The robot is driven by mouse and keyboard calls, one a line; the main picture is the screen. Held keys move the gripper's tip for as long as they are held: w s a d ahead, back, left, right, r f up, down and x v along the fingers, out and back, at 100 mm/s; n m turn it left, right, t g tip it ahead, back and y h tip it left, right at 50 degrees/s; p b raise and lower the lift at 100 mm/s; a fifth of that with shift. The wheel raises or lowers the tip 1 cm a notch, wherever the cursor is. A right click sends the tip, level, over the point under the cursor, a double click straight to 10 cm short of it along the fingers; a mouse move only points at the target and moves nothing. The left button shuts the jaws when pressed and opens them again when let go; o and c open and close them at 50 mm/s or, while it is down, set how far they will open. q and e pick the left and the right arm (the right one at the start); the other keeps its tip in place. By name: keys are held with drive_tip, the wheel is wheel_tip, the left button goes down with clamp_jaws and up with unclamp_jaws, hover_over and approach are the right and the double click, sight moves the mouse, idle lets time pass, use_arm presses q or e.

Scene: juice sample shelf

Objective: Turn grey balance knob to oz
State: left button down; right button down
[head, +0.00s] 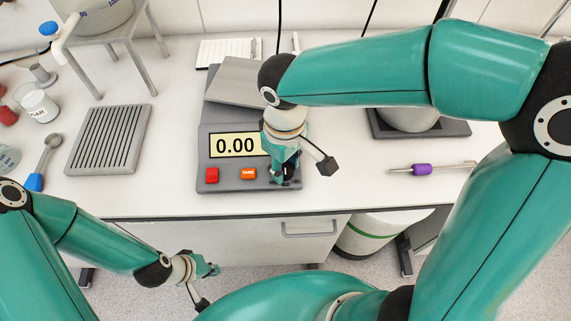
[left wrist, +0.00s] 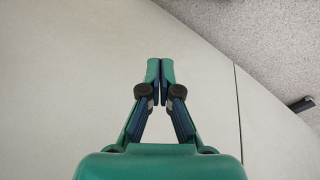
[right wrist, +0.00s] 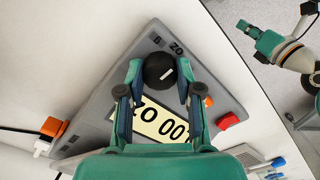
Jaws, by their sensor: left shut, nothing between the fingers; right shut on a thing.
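The grey balance (head: 228,187) stands near the front edge of the bench. Its dark round knob (right wrist: 158,67), with a white mark, sits at the front right corner. In the right wrist view, upside down, "G" and "OZ" are printed beside the knob; the white mark slants towards the OZ side. The display (head: 235,145) reads 0.00, and the right wrist view shows OZ after the digits. My right gripper (head: 287,173) is shut on the knob from above, mostly hiding it in the head view. My left gripper (head: 213,268) is shut and empty, in front of the bench.
A red button (head: 211,175) and an orange button (head: 248,173) are left of the knob. A slotted grey tray (head: 108,140) lies left of the balance. A purple-handled tool (head: 422,169) lies to the right. Bare bench lies between the tray and balance.

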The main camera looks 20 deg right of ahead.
sight(285, 167)
drive_tip(key=shift+w+r, duration=0.1)
idle(0.3)
drive_tip(key=c, duration=0.8)
unclamp_jaws()
drive_tip(key=shift+o, duration=0.2)
wheel_tip(285, 167, up, 12)
